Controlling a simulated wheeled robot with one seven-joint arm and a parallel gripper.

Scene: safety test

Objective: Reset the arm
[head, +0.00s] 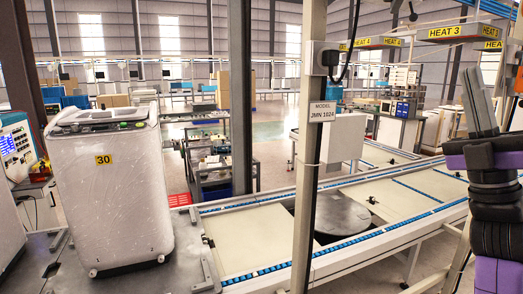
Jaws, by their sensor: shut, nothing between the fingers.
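My arm stands at the right edge of the head view, with black and purple links. My gripper (477,78) is at its upper end, with its grey fingers pointing up and close together. It is shut and empty, and it touches nothing that I can see. Part of the arm is cut off by the right edge of the picture.
A white washing machine (108,190) marked 30 stands on a metal platform at the left. Yellow HEAT signs (447,32) hang near my arm.

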